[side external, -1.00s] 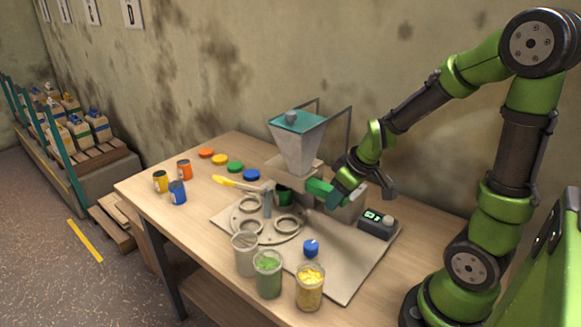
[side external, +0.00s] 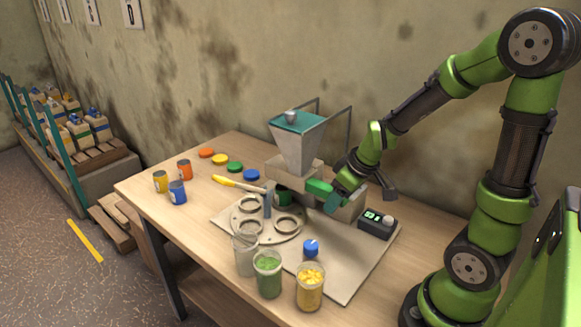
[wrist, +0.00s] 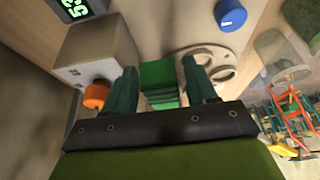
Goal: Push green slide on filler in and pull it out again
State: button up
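The filler has a grey funnel-shaped hopper (side external: 297,150) with a teal lid on a beige body. Its green slide (side external: 319,187) sticks out from the body below the hopper, towards my gripper (side external: 337,199). In the wrist view, the green slide (wrist: 158,80) lies between my two teal fingers. The fingers stand apart, with a visible gap on each side of the slide. I cannot tell whether a finger touches its front end.
A turntable with round holes (side external: 251,206) sits on the base plate. A display box (side external: 377,222) and blue knob (side external: 311,248) are to the right. A clear jar (side external: 245,256), green-filled jar (side external: 268,276) and yellow-filled jar (side external: 310,288) stand in front.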

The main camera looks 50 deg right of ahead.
jog(key=shift+r, duration=0.15)
jog(key=shift+r, duration=0.2)
jog(key=w+r+v, duration=0.1)
jog(key=w+v, duration=0.1)
jog(key=v, duration=0.9)
dwell(0.4)
jog(key=shift+w, duration=0.1)
jog(key=s+a+r+m+t+y, duration=0.2)
jog(key=s+a+r+m, duration=0.1)
jog(key=a, duration=1)
jog(key=shift+s+m+t, duration=0.3)
jog(key=shift+s+m, duration=0.2)
jog(key=shift+s, duration=0.55)
